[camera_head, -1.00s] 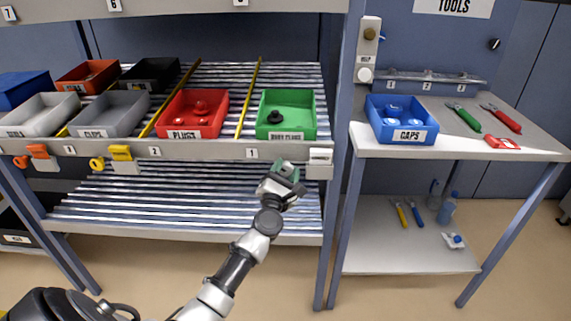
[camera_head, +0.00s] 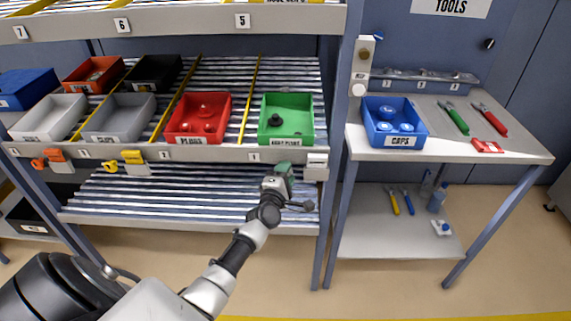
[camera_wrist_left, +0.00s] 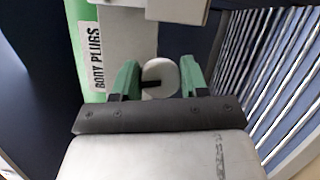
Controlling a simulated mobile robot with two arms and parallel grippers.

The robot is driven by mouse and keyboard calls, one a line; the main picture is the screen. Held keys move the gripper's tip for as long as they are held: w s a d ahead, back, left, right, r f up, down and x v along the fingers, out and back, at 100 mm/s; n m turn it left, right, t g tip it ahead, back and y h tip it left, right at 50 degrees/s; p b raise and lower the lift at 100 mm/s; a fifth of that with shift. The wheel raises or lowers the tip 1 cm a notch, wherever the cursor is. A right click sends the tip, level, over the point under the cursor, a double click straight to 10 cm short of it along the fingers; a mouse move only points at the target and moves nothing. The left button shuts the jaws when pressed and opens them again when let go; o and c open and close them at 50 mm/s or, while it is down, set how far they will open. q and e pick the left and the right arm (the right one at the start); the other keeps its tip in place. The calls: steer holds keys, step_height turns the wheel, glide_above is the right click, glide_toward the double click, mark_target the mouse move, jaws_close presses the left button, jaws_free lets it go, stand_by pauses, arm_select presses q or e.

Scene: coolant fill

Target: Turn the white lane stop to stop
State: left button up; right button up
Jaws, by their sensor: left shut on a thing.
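The white lane stop (camera_head: 316,166) sits on the front rail at the right end of lane 1, beside the upright post. My left gripper (camera_head: 284,170) is just left of its block, at the rail's lower edge. In the left wrist view, its green fingers (camera_wrist_left: 160,82) stand on both sides of the rounded white knob (camera_wrist_left: 158,70) of the lane stop and are shut on it. A dark slot shows at the knob's left. The white block shows above in that view. The head view hides the knob behind the gripper. My right gripper is not in view.
Yellow (camera_head: 132,158) and orange (camera_head: 52,158) lane stops are on the rail further left. A green bin (camera_head: 286,138) of body plugs and a red bin (camera_head: 198,138) stand just above the rail. The lower roller shelf (camera_head: 170,203) is empty.

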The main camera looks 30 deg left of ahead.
arm_select(q)
steer(key=shift+m+g+p, duration=0.4)
steer(key=shift+m+p, duration=0.6)
steer(key=shift+p, duration=0.2)
steer(key=o, duration=1.2)
steer(key=shift+d, duration=0.1)
steer(key=shift+o, duration=0.2)
steer(key=v, duration=1)
steer(key=shift+s, duration=0.4)
steer(key=shift+d, duration=0.1)
